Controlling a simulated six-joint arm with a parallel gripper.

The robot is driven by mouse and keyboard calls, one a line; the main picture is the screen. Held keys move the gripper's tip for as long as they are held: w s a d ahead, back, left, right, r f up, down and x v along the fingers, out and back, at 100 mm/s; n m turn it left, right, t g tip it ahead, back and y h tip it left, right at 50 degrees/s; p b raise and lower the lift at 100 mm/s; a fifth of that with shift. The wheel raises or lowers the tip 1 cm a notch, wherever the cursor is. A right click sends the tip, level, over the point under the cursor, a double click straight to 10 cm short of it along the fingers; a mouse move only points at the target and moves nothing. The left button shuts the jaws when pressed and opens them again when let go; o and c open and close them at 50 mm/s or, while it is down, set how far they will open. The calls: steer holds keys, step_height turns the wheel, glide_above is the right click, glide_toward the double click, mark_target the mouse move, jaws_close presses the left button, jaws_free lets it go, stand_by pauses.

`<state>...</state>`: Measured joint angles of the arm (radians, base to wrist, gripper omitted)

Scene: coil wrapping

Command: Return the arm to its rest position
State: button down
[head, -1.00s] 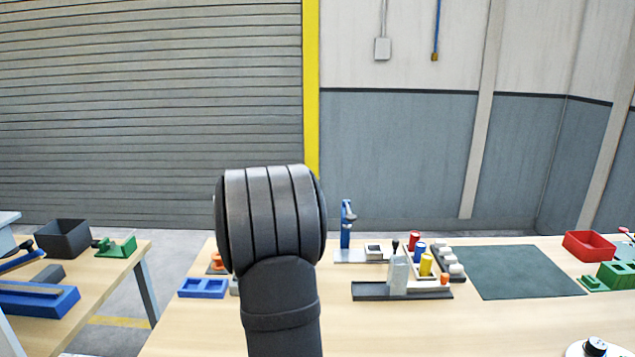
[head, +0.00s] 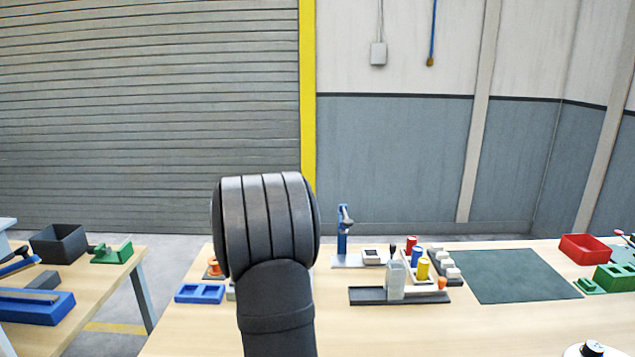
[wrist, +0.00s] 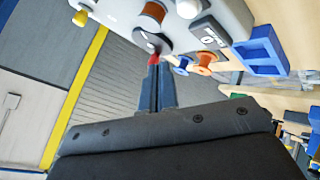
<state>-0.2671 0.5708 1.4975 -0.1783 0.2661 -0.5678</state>
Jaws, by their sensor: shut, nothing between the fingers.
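In the head view my dark arm link stands upright in front of the table and hides whatever is behind it; my gripper does not show there. In the wrist view my gripper (wrist: 155,88) has its two dark fingers together, with nothing visible between them. Beyond the fingertips is a light grey unit (wrist: 222,15) with a copper-coloured coil (wrist: 151,15) and white knobs. A red part shows right by the fingertips; I cannot tell whether they touch. Two small spools, one orange (wrist: 201,70), lie beside the unit.
A blue two-pocket tray (head: 200,293) lies left of my arm. A blue upright tool (head: 344,230) and several coloured cylinders on a rack stand to the right. Further right are a dark green mat (head: 515,277) and a red bin (head: 586,248).

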steer(key=shift+f, duration=0.55)
step_height(320, 180, up, 5)
steer(key=s+d+f+m+g+h, duration=0.15)
steer(key=s+d+m, duration=0.25)
steer(key=s+d, duration=0.6)
steer(key=s+d+f+m+g+h, duration=0.1)
steer(key=s+d+f+m+h, duration=0.15)
steer(key=s+d, duration=0.8)
steer(key=s+d+f+m+g, duration=0.1)
steer(key=s+d+m, duration=0.1)
steer(key=s, duration=0.5)
steer(key=s+d+f+m+g, duration=0.1)
steer(key=s+d+f+m, duration=0.1)
steer(key=s, duration=0.6)
steer(key=s+d+f+m+g, duration=0.1)
steer(key=s+d+m, duration=0.3)
steer(key=s, duration=0.4)
steer(key=shift+s+d+f+g, duration=0.25)
steer(key=shift+d+f+g, duration=0.1)
steer(key=shift+d+f, duration=0.3)
steer(key=s+a+r+m+t+y, duration=0.1)
steer(key=s+a+r, duration=0.3)
steer(key=a+r, duration=0.1)
steer(key=shift+s+a, duration=0.3)
steer(key=shift+a, duration=0.15)
